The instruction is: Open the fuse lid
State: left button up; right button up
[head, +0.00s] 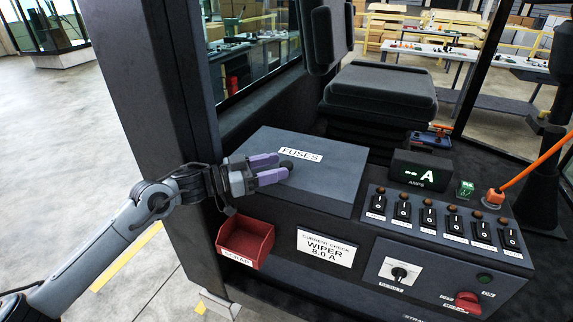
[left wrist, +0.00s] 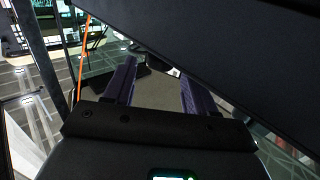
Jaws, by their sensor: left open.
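The fuse lid (head: 330,176) is a flat dark grey panel with a white FUSES label (head: 301,156), and it lies closed on the console. A small dark knob (head: 287,165) sits on it just below the label. My left gripper (head: 281,166) is over the left part of the lid, its purple fingers open with their tips at the knob. I cannot tell whether they touch it. In the left wrist view the two fingers (left wrist: 160,82) are apart, and a dark slanted surface fills the upper right. The knob is not clear there. My right gripper is not in view.
A red SCRAP bin (head: 245,241) hangs on the console front below my left arm. Right of the lid are an AMPS display (head: 420,173), a row of switches (head: 440,219) and an orange-handled lever (head: 530,170). A seat (head: 380,95) stands behind; a dark pillar (head: 165,120) rises at left.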

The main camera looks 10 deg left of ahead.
aim_at(286, 164)
pick_arm(q)
jog(key=shift+x, duration=1.9)
jog(key=shift+r, duration=0.1)
grip_shut()
